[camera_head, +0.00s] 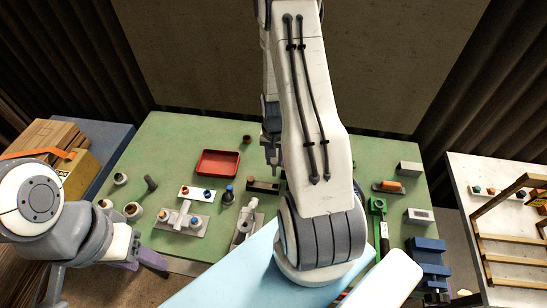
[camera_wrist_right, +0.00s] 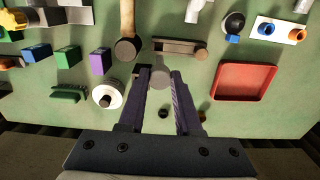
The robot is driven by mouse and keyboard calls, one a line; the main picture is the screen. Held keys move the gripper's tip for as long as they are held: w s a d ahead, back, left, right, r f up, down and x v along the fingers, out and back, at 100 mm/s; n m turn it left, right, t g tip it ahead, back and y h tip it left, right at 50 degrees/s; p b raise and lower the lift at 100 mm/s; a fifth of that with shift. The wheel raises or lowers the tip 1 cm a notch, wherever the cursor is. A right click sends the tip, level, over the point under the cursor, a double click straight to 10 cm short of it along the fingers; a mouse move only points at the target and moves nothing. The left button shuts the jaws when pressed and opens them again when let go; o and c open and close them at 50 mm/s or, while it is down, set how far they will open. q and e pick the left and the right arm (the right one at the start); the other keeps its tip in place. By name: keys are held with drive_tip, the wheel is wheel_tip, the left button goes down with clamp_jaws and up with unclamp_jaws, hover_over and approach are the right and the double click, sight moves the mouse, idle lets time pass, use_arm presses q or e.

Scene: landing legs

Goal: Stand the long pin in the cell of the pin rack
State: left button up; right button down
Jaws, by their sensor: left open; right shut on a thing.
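My right gripper (camera_head: 272,160) hangs over the middle of the green table; in the right wrist view its purple fingers (camera_wrist_right: 160,74) are shut on a light grey, round-ended piece, apparently the long pin (camera_wrist_right: 159,77). The pin's far end lies close to a low brown block (camera_wrist_right: 180,48), which may be the pin rack; I cannot tell its cell, or whether pin and block touch. The block also shows in the head view (camera_head: 263,187), just below the right gripper. My left gripper (camera_head: 153,264) is low at the left, by the table's front edge, open and empty.
A red tray (camera_head: 218,163) lies left of the right gripper in the head view. A white block with coloured knobs (camera_head: 197,193) and grey fixtures stand nearer. Blue, green and purple blocks (camera_wrist_right: 68,55) and a white round piece (camera_wrist_right: 107,93) show in the wrist view.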

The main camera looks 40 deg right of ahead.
sight(275, 170)
drive_tip(key=shift+s+f+b, duration=0.15)
drive_tip(key=shift+f+b, duration=1.1)
drive_tip(key=shift+f, duration=0.25)
drive_tip(key=shift+f+b, duration=1.05)
drive_tip(key=shift+f, duration=0.35)
drive_tip(key=shift+f+b, duration=1.7)
drive_tip(key=shift+f, duration=0.35)
drive_tip(key=c, duration=0.5)
unclamp_jaws()
drive_tip(key=shift+r, duration=0.1)
wheel_tip(275, 170, up, 10)
drive_tip(key=shift+r+b, duration=0.2)
drive_tip(key=shift+b, duration=0.95)
